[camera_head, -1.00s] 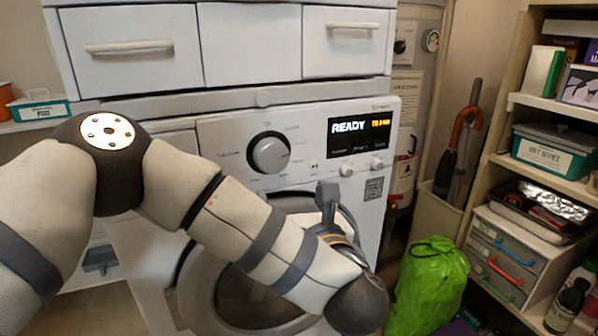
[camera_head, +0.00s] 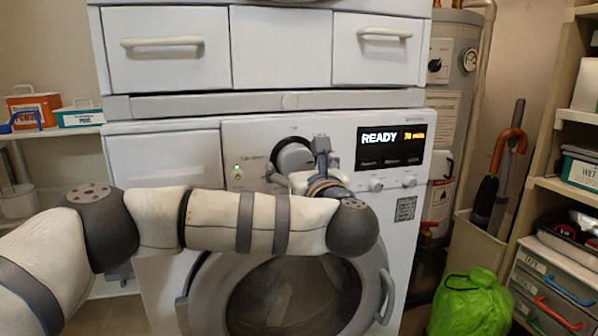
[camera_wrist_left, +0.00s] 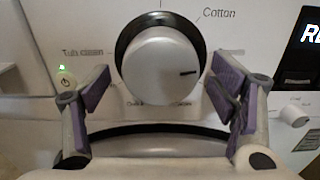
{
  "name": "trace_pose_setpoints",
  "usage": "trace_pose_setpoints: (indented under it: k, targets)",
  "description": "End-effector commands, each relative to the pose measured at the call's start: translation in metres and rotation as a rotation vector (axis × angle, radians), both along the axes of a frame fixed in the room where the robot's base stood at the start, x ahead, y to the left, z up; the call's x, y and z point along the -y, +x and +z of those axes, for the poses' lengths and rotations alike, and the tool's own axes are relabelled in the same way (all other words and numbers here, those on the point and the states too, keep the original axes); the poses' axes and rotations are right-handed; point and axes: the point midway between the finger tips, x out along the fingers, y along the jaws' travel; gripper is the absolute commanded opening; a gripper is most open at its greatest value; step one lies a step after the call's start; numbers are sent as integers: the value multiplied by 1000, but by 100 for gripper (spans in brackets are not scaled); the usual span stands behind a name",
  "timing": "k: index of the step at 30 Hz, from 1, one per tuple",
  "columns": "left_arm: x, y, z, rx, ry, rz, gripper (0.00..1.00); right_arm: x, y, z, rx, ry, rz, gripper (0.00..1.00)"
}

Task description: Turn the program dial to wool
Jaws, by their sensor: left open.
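The program dial (camera_head: 291,155) is a round light-grey knob with a dark ring on the white washing machine's panel. In the left wrist view the dial (camera_wrist_left: 158,62) shows large, its dark pointer mark facing right. "Cotton" is printed at its upper right and "Tub clean" at its left; other labels are blurred or covered, and I cannot read "wool". My left gripper (camera_head: 298,166) is open at the dial. In the wrist view its purple-padded fingers (camera_wrist_left: 161,98) stand either side of the knob's lower part; I cannot tell whether they touch it. My right gripper is not in view.
The display (camera_head: 391,147) reads READY with a time in orange. A lit power button (camera_wrist_left: 65,80) sits left of the dial, and small knobs (camera_head: 376,184) sit right. The round door (camera_head: 210,290) is below. A green bag (camera_head: 470,305) and shelves stand at the right.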

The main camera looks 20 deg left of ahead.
Motion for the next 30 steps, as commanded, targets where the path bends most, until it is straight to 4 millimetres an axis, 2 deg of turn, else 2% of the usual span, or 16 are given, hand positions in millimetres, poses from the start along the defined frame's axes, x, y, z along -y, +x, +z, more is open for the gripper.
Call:
trace_pose_setpoints:
  k: [8, 9, 15, 23, 30]
  targets:
    - [-2, 4, -1, -1, 0, -1, 78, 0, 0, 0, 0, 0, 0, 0]
    - [-2, 4, -1, -1, 0, -1, 76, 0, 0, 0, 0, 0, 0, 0]
    - [-2, 3, -1, -1, -1, -1, 31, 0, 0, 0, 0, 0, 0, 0]
    - [-2, 3, 0, -8, 9, 0, 30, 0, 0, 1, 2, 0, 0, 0]
    - [-3, 3, 3, -61, 94, 0, 30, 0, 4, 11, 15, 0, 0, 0]
